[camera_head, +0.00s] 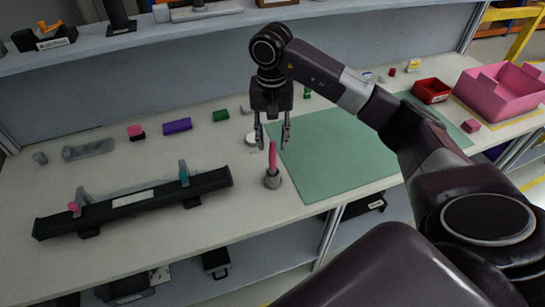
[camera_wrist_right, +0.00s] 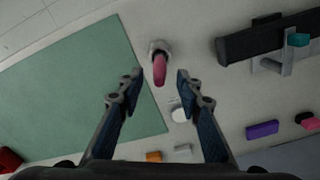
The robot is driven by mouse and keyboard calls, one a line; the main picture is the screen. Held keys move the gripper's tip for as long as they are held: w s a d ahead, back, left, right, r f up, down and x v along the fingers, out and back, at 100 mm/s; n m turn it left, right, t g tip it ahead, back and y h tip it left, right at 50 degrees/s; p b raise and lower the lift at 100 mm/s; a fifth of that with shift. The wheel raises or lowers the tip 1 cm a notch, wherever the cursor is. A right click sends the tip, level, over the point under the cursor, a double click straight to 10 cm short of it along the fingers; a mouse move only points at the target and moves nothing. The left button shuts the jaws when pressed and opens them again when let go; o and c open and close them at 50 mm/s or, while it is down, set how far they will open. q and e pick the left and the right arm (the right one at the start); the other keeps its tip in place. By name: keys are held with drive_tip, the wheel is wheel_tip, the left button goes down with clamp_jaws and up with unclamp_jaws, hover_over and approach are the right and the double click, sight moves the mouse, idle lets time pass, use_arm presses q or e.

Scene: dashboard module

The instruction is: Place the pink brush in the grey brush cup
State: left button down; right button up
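The pink brush (camera_head: 272,157) stands upright with its lower end in the grey brush cup (camera_head: 272,181), on the white worktop at the left edge of the green mat. In the right wrist view the pink brush (camera_wrist_right: 159,71) rises from the grey cup (camera_wrist_right: 157,47) toward the camera. My right gripper (camera_head: 272,137) points down just above the brush. Its fingers are spread, with a gap on either side of the brush top, and hold nothing. It also shows open in the right wrist view (camera_wrist_right: 159,79). My left gripper is not in view.
A black rail fixture (camera_head: 150,206) lies to the left of the cup. A white round object (camera_head: 251,138), a green block (camera_head: 221,115) and a purple block (camera_head: 177,126) lie behind. The green mat (camera_head: 335,155) is clear; a red bin (camera_head: 432,91) and pink crate (camera_head: 500,92) stand right.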

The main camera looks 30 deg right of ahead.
drive_tip(key=shift+r+b, duration=0.3)
drive_tip(key=shift+r, duration=1.45)
